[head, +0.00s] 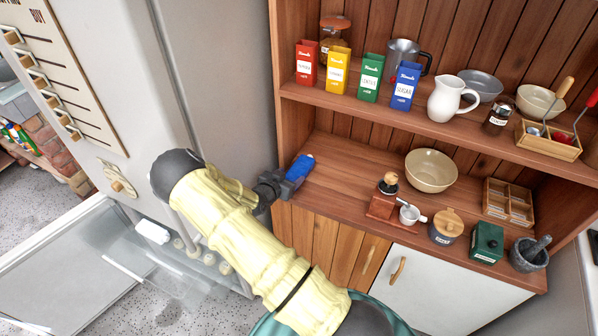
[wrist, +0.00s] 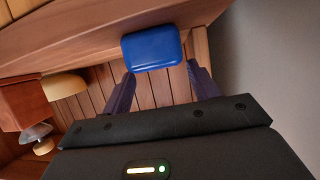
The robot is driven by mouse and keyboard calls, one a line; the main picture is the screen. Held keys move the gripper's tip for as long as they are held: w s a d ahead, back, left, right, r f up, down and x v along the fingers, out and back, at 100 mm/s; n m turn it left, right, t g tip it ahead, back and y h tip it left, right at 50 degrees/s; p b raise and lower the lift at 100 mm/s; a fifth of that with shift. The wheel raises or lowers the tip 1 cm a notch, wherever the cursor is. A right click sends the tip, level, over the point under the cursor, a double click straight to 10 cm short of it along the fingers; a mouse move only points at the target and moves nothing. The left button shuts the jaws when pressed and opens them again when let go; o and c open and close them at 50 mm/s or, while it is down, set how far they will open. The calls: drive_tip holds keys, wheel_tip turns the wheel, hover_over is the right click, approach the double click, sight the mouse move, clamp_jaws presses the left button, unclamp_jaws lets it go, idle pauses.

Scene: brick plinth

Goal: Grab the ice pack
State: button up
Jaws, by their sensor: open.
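The blue ice pack (head: 300,168) lies on the lower wooden shelf, near its left front edge. In the wrist view the ice pack (wrist: 153,48) is a rounded blue block just beyond the fingertips, roughly centred between them. My gripper (head: 288,184) is at the left end of that shelf, right at the near end of the pack. In the wrist view my gripper (wrist: 160,70) has its two dark fingers spread apart, one to each side of the pack's near edge. I cannot tell whether either finger touches it.
A coffee grinder (head: 383,200), a cream bowl (head: 431,170) and several jars stand farther right on the lower shelf (head: 340,185). Coloured tins and a white jug (head: 450,98) stand on the shelf above. A grey wall (head: 225,90) is close on the left.

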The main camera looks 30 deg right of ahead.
sight(296, 171)
drive_tip(key=p+x, duration=0.1)
drive_tip(key=x, duration=0.4)
drive_tip(key=shift+s+r, duration=0.1)
drive_tip(key=shift+c, duration=0.2)
drive_tip(key=c, duration=0.8)
drive_tip(key=shift+r, duration=0.1)
drive_tip(key=shift+s+d+r+b, duration=0.15)
drive_tip(key=shift+r+b, duration=0.2)
drive_tip(key=shift+r, duration=0.05)
wheel_tip(296, 171, up, 6)
drive_tip(key=shift+f+b, duration=0.2)
drive_tip(key=shift+b, duration=0.2)
drive_tip(key=s+d+b, duration=0.4)
drive_tip(key=s+d, duration=0.8)
drive_tip(key=s, duration=0.3)
drive_tip(key=shift+s+r, duration=0.25)
